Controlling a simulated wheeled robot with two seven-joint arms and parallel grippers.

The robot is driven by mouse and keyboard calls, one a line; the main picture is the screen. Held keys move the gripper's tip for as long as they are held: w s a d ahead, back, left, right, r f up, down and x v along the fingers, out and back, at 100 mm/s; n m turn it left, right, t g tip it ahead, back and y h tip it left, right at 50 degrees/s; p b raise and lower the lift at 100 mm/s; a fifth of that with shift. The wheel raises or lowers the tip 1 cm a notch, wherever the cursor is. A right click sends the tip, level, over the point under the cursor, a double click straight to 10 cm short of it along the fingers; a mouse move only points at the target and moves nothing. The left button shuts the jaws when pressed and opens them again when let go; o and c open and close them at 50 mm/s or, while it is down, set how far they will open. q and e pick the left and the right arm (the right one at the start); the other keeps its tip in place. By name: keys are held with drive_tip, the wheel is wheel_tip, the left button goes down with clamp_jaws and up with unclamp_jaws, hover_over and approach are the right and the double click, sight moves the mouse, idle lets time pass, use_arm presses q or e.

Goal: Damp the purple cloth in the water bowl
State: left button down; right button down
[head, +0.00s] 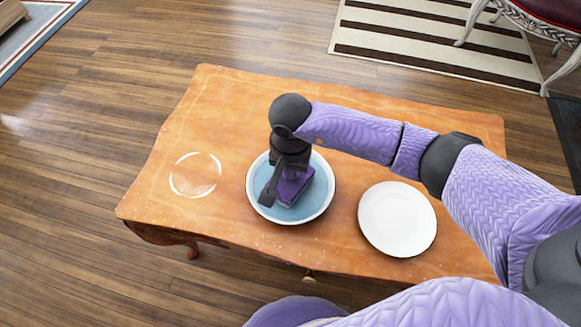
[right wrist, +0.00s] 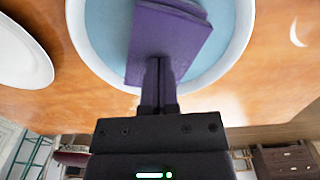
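The water bowl (head: 326,178) is white-rimmed with blue water and stands near the middle of the wooden table; it also shows in the right wrist view (right wrist: 247,20). The purple cloth (head: 293,187) looks like a folded block inside the bowl's rim, over or in the water; I cannot tell how deep it sits. In the right wrist view the cloth (right wrist: 165,40) meets my fingertips. My right gripper (right wrist: 160,82) points down at the bowl with its fingers close together on the cloth's edge. It partly hides the cloth in the head view. My left gripper is out of view.
A white plate (head: 397,219) lies right of the bowl, below my right forearm. A whitish ring mark (head: 195,174) is on the table (head: 225,110) left of the bowl. The table's left and back parts are clear. A striped rug (head: 430,40) and a chair are beyond.

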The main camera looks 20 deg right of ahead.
drive_tip(key=shift+r, duration=0.1)
